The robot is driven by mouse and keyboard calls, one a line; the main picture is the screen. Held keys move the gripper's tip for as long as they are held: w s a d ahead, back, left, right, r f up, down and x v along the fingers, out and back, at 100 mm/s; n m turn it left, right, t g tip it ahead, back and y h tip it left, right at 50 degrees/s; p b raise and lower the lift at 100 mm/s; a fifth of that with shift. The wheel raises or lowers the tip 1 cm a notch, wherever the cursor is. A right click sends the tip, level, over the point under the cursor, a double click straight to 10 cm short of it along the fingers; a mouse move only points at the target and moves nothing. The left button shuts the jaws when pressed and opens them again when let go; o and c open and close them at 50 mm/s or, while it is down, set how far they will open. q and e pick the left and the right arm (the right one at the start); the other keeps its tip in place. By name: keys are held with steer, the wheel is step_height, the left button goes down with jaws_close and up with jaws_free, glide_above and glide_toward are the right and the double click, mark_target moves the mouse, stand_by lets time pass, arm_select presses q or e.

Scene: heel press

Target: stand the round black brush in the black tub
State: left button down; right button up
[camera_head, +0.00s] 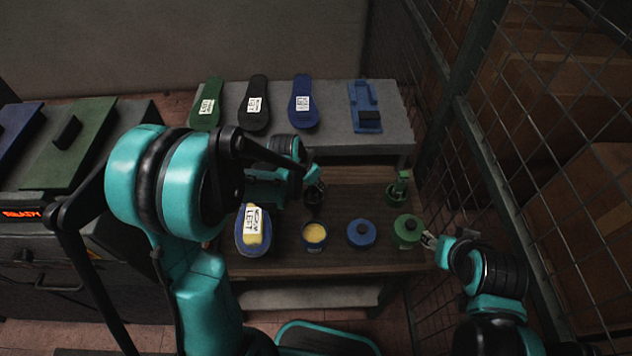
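A blue sole labelled left (241,244) lies left. Wire mesh (540,150) bounds the right side.

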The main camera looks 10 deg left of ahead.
arm_select(q)
steer(key=c, duration=1.3)
jaws_free()
steer(key=shift+f, duration=0.15)
steer(key=shift+r+p, duration=0.35)
steer(key=shift+r, duration=0.15)
steer(key=p+v, duration=0.3)
steer(key=v, duration=0.9)
steer(key=s+r+n+t, duration=0.1)
steer(key=s+r+n, duration=0.1)
steer(key=s, duration=0.2)
steer(key=s+r+n+t+y, duration=0.1)
steer(key=s+r+n, duration=0.1)
steer(key=s, duration=0.3)
steer(key=s+a+r+n+t+y, duration=0.1)
steer(key=s+r, duration=0.1)
steer(key=s, duration=0.3)
steer(key=shift+r+n, duration=0.2)
steer(key=shift+n, duration=0.2)
steer(key=shift+w, duration=0.15)
